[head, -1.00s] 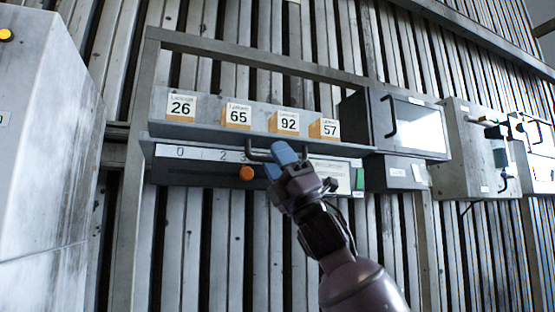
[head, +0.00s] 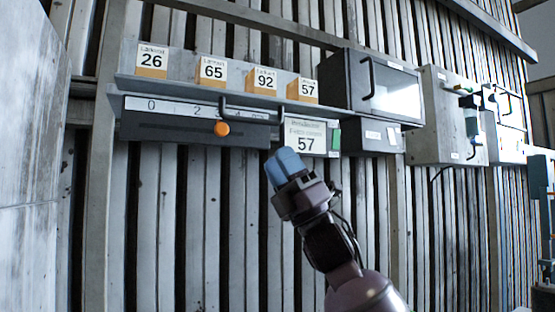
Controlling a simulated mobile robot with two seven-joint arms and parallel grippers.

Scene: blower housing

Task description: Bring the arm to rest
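My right arm comes up from the bottom of the head view. My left gripper is not in view.
A shelf (head: 215,92) carries blocks marked 26, 65, 92 and 57. Below it are a dark scale unit with an orange knob (head: 222,129) and a handle. A dark windowed box (head: 372,85) and grey cabinet (head: 448,115) stand right. A grey cabinet (head: 30,150) borders the left.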

